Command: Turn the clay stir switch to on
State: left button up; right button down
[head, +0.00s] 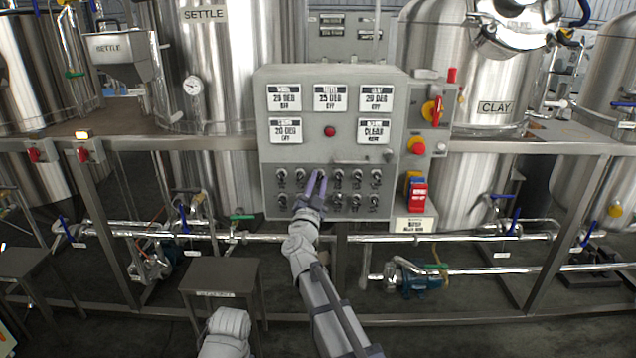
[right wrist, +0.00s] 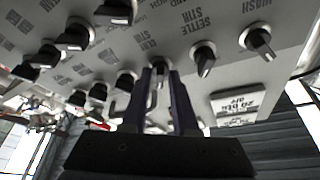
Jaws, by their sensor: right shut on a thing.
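The clay stir switch (right wrist: 161,70) is a small dark knob between my right fingertips in the right wrist view. The label above it appears to read clay stir. My right gripper (head: 316,178) reaches up to the upper knob row of the grey control panel (head: 332,150) in the head view, and its fingers cover the switch there. It is shut on the knob, seen in the right wrist view (right wrist: 163,80). Which way the knob points is hidden by the fingers. My left gripper is not in view.
Neighbouring knobs stand close on both sides, including the settle stir knob (right wrist: 203,58) and a wash knob (right wrist: 258,42). A small table (head: 222,275) stands below left.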

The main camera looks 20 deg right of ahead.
jog(key=c, duration=0.9)
grip_release()
jog(key=shift+s, duration=0.1)
jog(key=b+v, duration=0.2)
jog(key=v, duration=0.5)
jog(key=shift+s+a+f+b, duration=0.15)
jog(key=shift+s+f+b, duration=0.05)
jog(key=shift+b, duration=0.1)
